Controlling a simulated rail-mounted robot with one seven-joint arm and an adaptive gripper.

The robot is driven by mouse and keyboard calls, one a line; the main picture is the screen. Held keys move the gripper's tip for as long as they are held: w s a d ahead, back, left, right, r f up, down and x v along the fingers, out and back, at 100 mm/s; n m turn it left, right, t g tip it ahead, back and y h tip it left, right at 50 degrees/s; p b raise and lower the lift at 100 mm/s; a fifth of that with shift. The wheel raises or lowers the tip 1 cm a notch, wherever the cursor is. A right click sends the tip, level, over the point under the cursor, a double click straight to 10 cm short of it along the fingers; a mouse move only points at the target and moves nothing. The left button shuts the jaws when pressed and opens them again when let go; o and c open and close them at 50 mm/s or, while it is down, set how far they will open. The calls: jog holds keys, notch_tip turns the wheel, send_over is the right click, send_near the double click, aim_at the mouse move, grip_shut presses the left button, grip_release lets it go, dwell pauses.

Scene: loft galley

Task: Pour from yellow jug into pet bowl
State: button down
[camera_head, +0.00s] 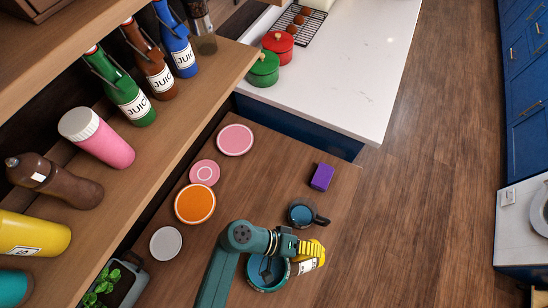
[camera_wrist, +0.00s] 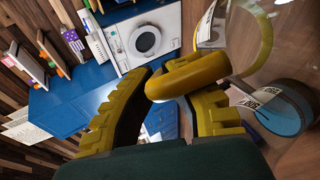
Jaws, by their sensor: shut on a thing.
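My gripper (camera_head: 312,250) is near the front of the wooden counter, at the right edge of the teal pet bowl (camera_head: 251,278). In the wrist view its yellow fingers (camera_wrist: 178,100) close around the yellow handle (camera_wrist: 188,74) of the clear jug, whose yellow rim (camera_wrist: 268,42) shows at the upper right. The jug looks tilted; how far is unclear. A white label patch beside the gripper in the head view seems to be on the jug. A blue round shape (camera_wrist: 280,118) shows near the jug at lower right; the arm partly covers the bowl. No stream is visible.
A dark blue cup-like vessel with a handle (camera_head: 302,215) and a purple block (camera_head: 322,177) stand behind my gripper. Orange (camera_head: 195,203), pink (camera_head: 235,140) and grey (camera_head: 166,243) discs lie left. A shelf (camera_head: 190,95) with bottles overhangs the left side. Open floor lies right.

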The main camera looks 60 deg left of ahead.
jog(key=shift+w+d+r+g+p, duration=0.1)
jog(key=shift+w+r+g+p, duration=0.3)
jog(key=shift+p, duration=0.3)
jog(key=w+d+f+n+g+y+b, duration=0.1)
jog(key=w+f+g, duration=0.2)
jog(key=w+d+f+g+y+b, duration=0.1)
jog(key=w+f+g+b, duration=0.1)
jog(key=w+f+g, duration=0.1)
jog(key=w+f+n+g+y+b, duration=0.1)
jog(key=w+f+g+y, duration=0.1)
jog(key=f+g, duration=0.2)
jog(key=shift+w+d+f+n, duration=0.3)
jog(key=shift+w+d+f, duration=0.1)
jog(key=shift+f, duration=0.3)
jog(key=b, duration=0.1)
jog(key=g+b, duration=0.1)
jog(key=b, duration=0.1)
jog(key=shift+w+f+y, duration=0.15)
jog(key=shift+f+y, duration=0.15)
jog(key=shift+f, duration=0.05)
